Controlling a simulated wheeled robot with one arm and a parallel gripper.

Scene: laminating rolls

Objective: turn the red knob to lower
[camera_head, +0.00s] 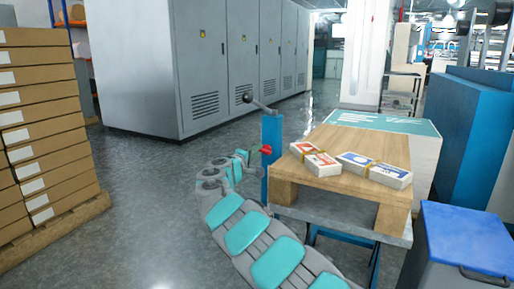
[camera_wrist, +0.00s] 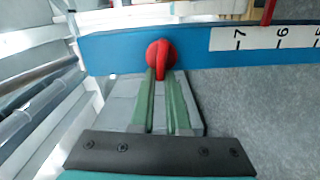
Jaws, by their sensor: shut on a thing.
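The red knob (camera_head: 265,150) sits on the side of a blue upright post (camera_head: 273,165) beside the table. In the wrist view the red knob (camera_wrist: 160,54) is at the ends of my gripper's green-grey fingers, on the blue post (camera_wrist: 115,50). My gripper (camera_wrist: 161,78) is shut on the knob; the fingers hide part of it. A white scale (camera_wrist: 262,35) on the post shows 7, 6 and a partly cut-off 5. A red piece (camera_wrist: 268,12) shows at the post's edge near the 6. In the head view my arm reaches the post from below.
A wooden board (camera_head: 345,150) with two banded card stacks (camera_head: 375,170) lies on the table right of the post. Stacked boxes (camera_head: 45,120) stand left, grey cabinets (camera_head: 215,60) behind, a blue-lidded bin (camera_head: 465,235) at right. Open floor lies left.

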